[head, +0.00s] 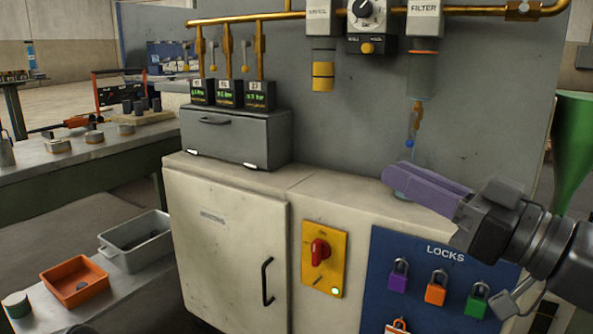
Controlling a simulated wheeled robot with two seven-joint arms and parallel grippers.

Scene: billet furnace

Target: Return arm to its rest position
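My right gripper (392,174) reaches in from the right, its purple fingers pointing left over the cream cabinet top (340,192). The two fingers lie together along their length, with nothing seen between them. They are in front of the lower end of the filter unit (422,75) and partly hide what stands there. My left gripper is not in view.
Below my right arm is a blue lock board (385,265) with purple (398,280), orange (435,292) and green (477,305) padlocks. A red switch (319,252) sits left of it. A grey box (236,138) stands on the cabinet. A green funnel (574,150) is at right.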

